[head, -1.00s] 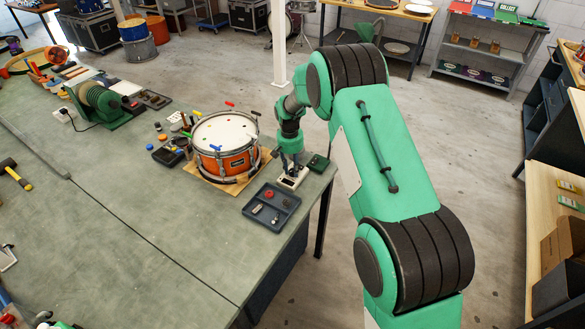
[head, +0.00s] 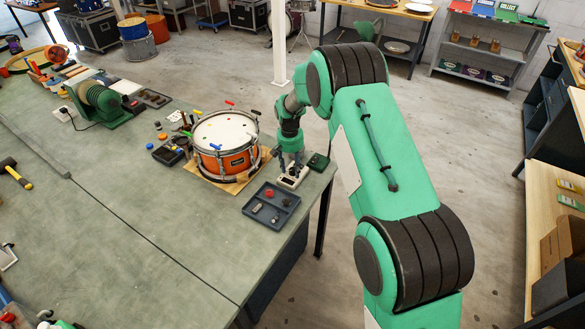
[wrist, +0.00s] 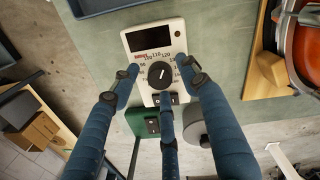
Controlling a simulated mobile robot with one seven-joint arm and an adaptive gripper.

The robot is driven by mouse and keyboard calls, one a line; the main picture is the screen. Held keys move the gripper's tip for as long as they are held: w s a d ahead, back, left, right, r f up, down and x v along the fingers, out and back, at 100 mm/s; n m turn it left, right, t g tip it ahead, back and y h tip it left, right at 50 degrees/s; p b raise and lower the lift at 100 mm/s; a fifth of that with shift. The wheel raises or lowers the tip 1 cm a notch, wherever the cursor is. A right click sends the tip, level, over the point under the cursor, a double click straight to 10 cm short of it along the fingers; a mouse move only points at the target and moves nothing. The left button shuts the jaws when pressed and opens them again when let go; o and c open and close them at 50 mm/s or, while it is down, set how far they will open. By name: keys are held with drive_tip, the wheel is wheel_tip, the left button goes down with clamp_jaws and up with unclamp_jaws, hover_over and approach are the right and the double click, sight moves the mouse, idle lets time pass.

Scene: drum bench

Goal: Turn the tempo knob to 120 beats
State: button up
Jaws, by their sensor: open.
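The tempo box (head: 291,180), a pale box with a dark display, stands near the bench's right edge, right of the drum. In the wrist view the box (wrist: 150,27) shows its round black tempo knob (wrist: 160,75) ringed by numbers, with a pale pointer line on it. The pointer leans slightly right of straight up in the picture; I cannot tell the exact number. My gripper (wrist: 163,85) is open, its three blue fingers spread around the knob with visible gaps. In the head view my gripper (head: 291,167) is above the box and hides part of it.
The orange drum (head: 224,158) stands close on the left on a tan board. A grey-blue tray (head: 283,213) with small parts lies in front. A dark green box (head: 318,161) sits just right of the tempo box, near the bench edge.

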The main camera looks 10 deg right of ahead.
sight(291, 169)
wheel_tip(291, 169, up, 12)
drive_tip(key=shift+a, duration=0.3)
idle(0.6)
drive_tip(key=shift+r, duration=0.1)
idle(0.3)
